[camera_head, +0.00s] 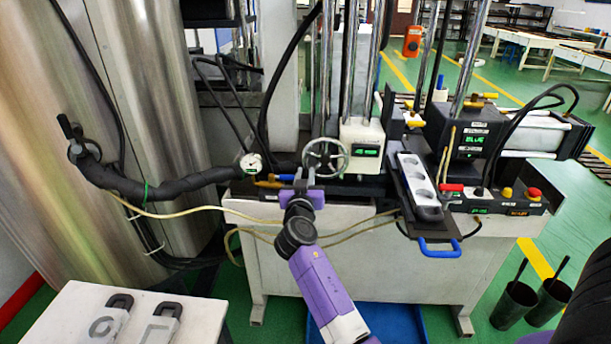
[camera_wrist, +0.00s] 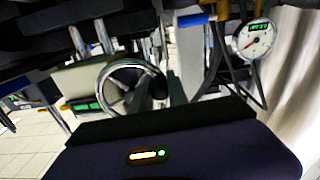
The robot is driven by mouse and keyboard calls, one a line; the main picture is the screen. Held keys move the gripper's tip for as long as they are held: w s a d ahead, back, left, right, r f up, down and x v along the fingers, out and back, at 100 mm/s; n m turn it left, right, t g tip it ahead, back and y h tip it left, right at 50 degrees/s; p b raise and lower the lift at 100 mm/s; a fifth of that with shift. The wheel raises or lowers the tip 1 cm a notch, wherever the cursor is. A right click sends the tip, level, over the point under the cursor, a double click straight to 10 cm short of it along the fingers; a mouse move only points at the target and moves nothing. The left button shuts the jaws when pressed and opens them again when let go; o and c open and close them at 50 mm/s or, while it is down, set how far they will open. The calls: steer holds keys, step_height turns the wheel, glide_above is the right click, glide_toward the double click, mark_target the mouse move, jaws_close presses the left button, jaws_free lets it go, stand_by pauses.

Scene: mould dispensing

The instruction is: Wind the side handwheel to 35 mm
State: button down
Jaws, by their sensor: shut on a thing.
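The side handwheel (camera_head: 326,140) is a silver spoked wheel on the front of the machine, left of a cream box with a green digital display (camera_head: 367,151). The digits are too small to read. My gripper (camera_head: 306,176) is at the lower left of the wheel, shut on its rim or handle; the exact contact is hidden. In the wrist view the handwheel (camera_wrist: 130,63) stands just beyond my gripper (camera_wrist: 165,92), whose dark fingers meet it at its right side. The green display (camera_wrist: 88,106) shows at the left there, also unreadable.
A round gauge (camera_head: 250,163) and a thick black hose (camera_head: 150,185) lie left of the wheel. Yellowish hoses hang around my arm. A grey moulded tray (camera_head: 420,185) with a blue handle (camera_head: 439,248) juts out at the right. A white table (camera_head: 65,325) stands lower left.

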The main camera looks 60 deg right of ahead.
steer(key=shift+s+f+n+b, duration=0.1)
steer(key=shift+f+n+b, duration=0.25)
steer(key=shift+n+b, duration=0.15)
steer(key=shift+s+d+f+n+b, duration=0.15)
steer(key=shift+s+f+n+b, duration=0.2)
steer(key=shift+n, duration=0.65)
steer(key=c, duration=1.3)
jaws_free()
steer(key=b+v, duration=0.1)
steer(key=v, duration=0.7)
steer(key=shift+b, duration=0.3)
steer(key=shift+d, duration=0.1)
